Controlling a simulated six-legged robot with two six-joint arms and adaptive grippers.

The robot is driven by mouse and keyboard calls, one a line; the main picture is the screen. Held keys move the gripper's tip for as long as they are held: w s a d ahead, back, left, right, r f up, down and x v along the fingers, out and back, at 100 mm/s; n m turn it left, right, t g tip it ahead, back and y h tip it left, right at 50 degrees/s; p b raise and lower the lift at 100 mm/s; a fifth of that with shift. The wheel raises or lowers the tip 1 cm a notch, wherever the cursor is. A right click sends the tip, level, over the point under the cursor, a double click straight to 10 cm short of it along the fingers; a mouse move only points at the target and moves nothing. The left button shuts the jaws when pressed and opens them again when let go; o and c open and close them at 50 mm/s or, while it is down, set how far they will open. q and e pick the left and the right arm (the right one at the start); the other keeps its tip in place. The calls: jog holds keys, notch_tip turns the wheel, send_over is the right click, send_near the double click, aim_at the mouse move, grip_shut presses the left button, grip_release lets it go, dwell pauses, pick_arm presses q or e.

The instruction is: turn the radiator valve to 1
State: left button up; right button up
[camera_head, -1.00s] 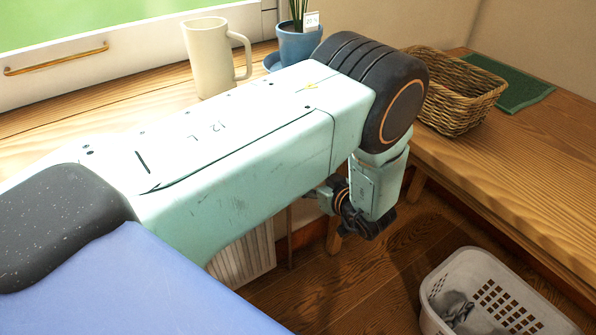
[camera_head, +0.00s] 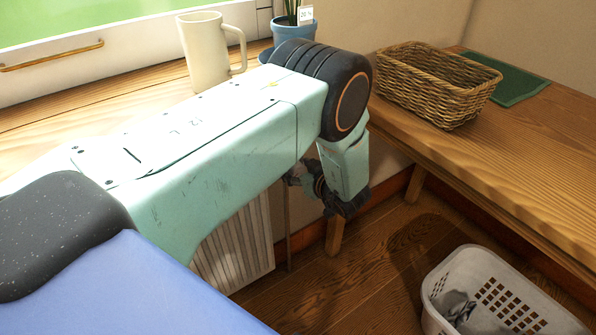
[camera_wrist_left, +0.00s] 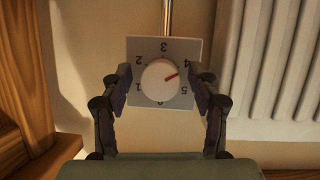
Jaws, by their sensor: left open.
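The radiator valve shows in the left wrist view as a round white dial (camera_wrist_left: 159,82) on a grey square plate (camera_wrist_left: 134,47) with numbers around it. Its red mark points between 4 and 5, closer to 4. The figures appear turned upside down in this view. My left gripper (camera_wrist_left: 163,90) is open, with one finger on each side of the dial. In the head view the dial is hidden behind my left arm. The radiator (camera_head: 238,248) shows below that arm. My right gripper is not in view.
A cream mug (camera_head: 205,55) and a blue plant pot (camera_head: 293,32) stand on the sill close behind my left arm. A wicker basket (camera_head: 435,85) and green mat (camera_head: 510,80) lie on the wooden bench. A white laundry basket (camera_head: 495,295) stands on the floor.

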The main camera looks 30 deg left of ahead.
pick_arm(q)
jog(key=shift+w+f, duration=0.15)
jog(key=shift+d+r, duration=0.1)
jog(key=shift+r, duration=0.15)
jog(key=shift+s+d+r, duration=0.1)
jog(key=shift+s+r, duration=0.3)
jog(key=shift+s, duration=0.1)
jog(key=c, duration=0.3)
jog(key=shift+w+f, duration=0.3)
jog(key=shift+f, duration=0.1)
jog(key=c, duration=0.3)
jog(key=shift+r, duration=0.1)
jog(key=c, duration=0.6)
jog(key=shift+o, duration=0.2)
